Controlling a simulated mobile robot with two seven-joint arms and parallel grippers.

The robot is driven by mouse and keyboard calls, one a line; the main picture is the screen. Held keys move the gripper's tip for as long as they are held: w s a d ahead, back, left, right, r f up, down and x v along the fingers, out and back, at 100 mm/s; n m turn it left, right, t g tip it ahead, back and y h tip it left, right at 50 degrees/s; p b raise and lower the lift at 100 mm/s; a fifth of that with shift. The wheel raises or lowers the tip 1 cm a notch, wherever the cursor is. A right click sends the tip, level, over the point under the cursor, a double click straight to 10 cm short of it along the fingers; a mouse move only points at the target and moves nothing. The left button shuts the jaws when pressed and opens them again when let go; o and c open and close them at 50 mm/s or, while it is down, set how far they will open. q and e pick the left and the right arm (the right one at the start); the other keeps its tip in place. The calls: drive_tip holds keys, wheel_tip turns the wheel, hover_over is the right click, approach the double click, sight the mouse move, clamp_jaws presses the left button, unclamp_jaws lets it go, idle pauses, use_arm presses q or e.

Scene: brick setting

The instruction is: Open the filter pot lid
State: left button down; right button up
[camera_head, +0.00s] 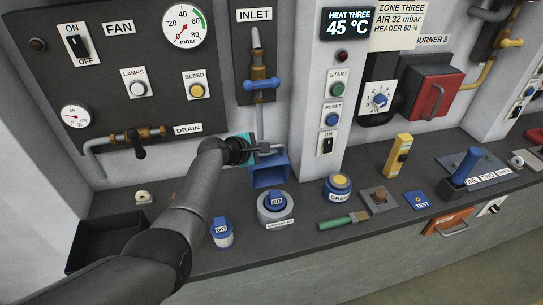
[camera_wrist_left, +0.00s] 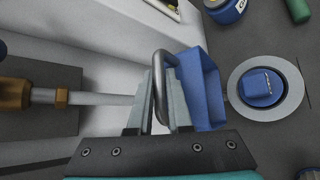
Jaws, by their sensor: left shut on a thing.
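The blue filter pot (camera_head: 269,176) stands against the wall under the inlet pipe, at the back of the counter. It is box-like with a square outline; its blue side also shows in the left wrist view (camera_wrist_left: 205,88). A bent metal handle (camera_wrist_left: 167,62) is beside the blue part. My left gripper (camera_head: 264,148) is at the upper edge of the pot. In the left wrist view its fingers (camera_wrist_left: 160,95) are shut on this handle. The gripper partly hides the top, so I cannot tell how far the lid is tilted. My right gripper is not in view.
The inlet valve with a blue handle (camera_head: 262,84) is just above my gripper. A round grey fitting with a blue cap (camera_head: 276,205) stands in front of the pot. A blue-capped jar (camera_head: 222,233), a green-handled tool (camera_head: 341,220) and a black tray (camera_head: 98,243) are nearby.

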use_arm(q)
drive_tip(key=shift+w+a+f+b, duration=0.15)
drive_tip(key=shift+w+b, duration=0.1)
drive_tip(key=shift+w, duration=0.3)
drive_tip(key=shift+w+a+b, duration=0.15)
drive_tip(key=shift+w+b, duration=0.05)
drive_tip(key=shift+w, duration=0.3)
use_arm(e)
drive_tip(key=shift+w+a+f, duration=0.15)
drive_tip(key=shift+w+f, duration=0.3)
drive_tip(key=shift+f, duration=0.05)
use_arm(q)
drive_tip(key=c, duration=0.9)
unclamp_jaws()
drive_tip(key=shift+o, duration=0.2)
drive_tip(key=shift+s+a+r+p, duration=0.3)
drive_tip(key=shift+p, duration=0.2)
drive_tip(key=p+v, duration=0.2)
drive_tip(key=v, duration=0.2)
drive_tip(key=shift+s+a+r+p, duration=0.15)
drive_tip(key=shift+s+a+p, duration=0.1)
drive_tip(key=shift+p, duration=0.05)
drive_tip(key=p+v, duration=0.1)
drive_tip(key=v, duration=0.8)
drive_tip(key=shift+s+a, duration=0.15)
drive_tip(key=shift+s, duration=0.05)
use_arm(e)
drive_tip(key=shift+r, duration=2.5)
